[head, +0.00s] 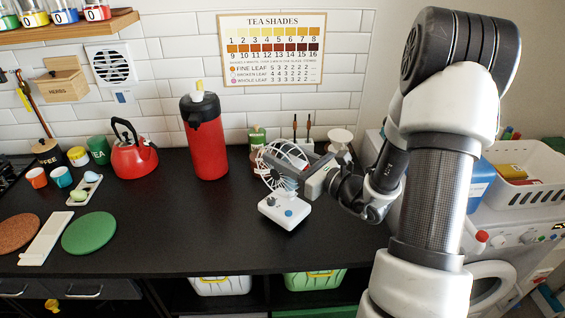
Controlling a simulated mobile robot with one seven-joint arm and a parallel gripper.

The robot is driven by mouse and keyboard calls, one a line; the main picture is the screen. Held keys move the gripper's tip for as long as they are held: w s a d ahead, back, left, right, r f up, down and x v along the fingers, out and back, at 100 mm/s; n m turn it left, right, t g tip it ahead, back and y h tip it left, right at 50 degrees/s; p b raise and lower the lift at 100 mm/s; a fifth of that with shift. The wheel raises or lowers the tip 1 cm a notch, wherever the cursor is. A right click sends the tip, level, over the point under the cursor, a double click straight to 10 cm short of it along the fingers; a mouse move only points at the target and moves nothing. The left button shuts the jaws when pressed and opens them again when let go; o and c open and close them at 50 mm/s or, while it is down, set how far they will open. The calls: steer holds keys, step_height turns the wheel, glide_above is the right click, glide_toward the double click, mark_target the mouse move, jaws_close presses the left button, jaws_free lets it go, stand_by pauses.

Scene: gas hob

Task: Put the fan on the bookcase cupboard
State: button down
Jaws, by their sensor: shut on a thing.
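The fan (284,211) is small and white, with a wire cage and a square base that has a blue knob. It shows in the middle right of the head view, tilted, at the black counter. My gripper (301,178) reaches in from the right and is shut on the fan near its cage and neck. The finger contact is partly hidden. I cannot tell whether the fan's base touches the counter. No piece in view is clearly the bookcase cupboard; the black counter (200,240) has open shelves with baskets below its front edge.
A red flask (204,137) and a red kettle (133,155) stand left of the fan. A green round mat (89,233) lies at the left. A white basket (522,180) stands on the white appliance at right. The counter's middle front is clear.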

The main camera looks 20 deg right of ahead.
steer(key=shift+f, duration=0.75)
steer(key=shift+f, duration=0.2)
steer(key=c, duration=1)
jaws_free()
